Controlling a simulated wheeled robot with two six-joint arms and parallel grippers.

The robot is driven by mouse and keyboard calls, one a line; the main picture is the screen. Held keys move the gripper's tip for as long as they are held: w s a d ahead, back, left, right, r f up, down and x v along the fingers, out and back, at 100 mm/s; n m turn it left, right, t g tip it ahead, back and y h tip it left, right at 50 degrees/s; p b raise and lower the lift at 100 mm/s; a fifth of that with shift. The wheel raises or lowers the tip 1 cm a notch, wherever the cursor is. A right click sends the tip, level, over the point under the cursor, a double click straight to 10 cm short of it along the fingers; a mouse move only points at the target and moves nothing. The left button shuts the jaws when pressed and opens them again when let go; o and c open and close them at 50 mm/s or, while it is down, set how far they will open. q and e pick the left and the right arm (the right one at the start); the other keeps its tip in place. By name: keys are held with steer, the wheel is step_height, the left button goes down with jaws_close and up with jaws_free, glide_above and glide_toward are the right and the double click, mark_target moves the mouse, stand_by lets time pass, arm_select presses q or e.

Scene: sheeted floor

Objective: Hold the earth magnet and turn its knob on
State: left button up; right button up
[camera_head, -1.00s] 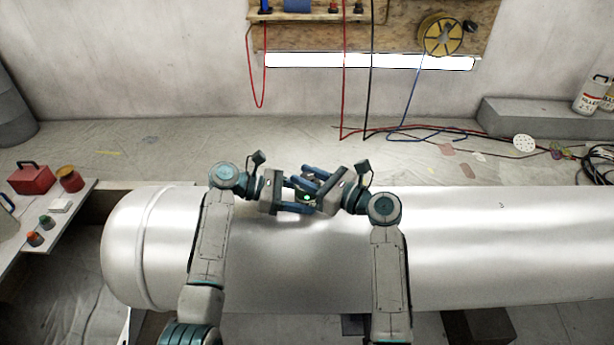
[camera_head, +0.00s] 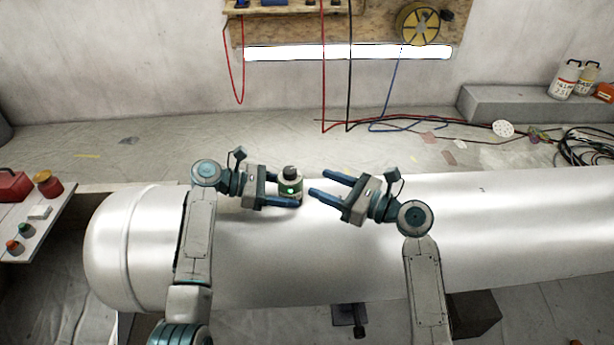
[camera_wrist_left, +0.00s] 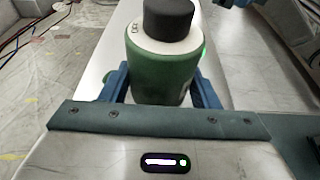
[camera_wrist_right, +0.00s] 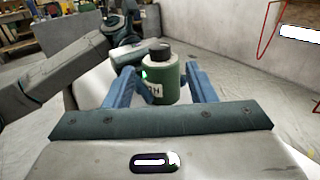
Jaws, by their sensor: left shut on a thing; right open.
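The earth magnet (camera_head: 291,188) is a green cylinder with a white top and a black knob (camera_head: 290,171). It stands upright on the large silver tank (camera_head: 480,220), and a green light glows on its side. My left gripper (camera_head: 291,199) is shut around its green body; the left wrist view shows the body (camera_wrist_left: 160,75) between the blue fingers. My right gripper (camera_head: 318,184) is open and empty, to the right of the magnet with its fingers toward it. The right wrist view shows the magnet (camera_wrist_right: 160,80) ahead, beyond the fingertips.
A side table (camera_head: 50,215) at the left holds a red box (camera_head: 12,186) and small coloured knobs. Cables (camera_head: 590,148) lie on the sheeted floor behind the tank. A grey block (camera_head: 500,105) with bottles stands at the back right. The tank's top right of my grippers is clear.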

mark_target(297, 172)
steer(key=shift+v, duration=1.1)
steer(key=w+n+g, duration=0.1)
steer(key=w+n+g+y, duration=0.1)
steer(key=g, duration=0.1)
steer(key=w+d+n+g+y, duration=0.1)
steer(key=g, duration=0.1)
steer(key=shift+w+f+n, duration=0.3)
steer(key=shift+w, duration=0.1)
steer(key=shift+w+d+r+n+g+y, duration=0.15)
steer(key=shift+w+d+n+g+y, duration=0.2)
steer(key=shift+g, duration=0.25)
steer(key=x, duration=1.2)
steer(key=shift+s, duration=0.2)
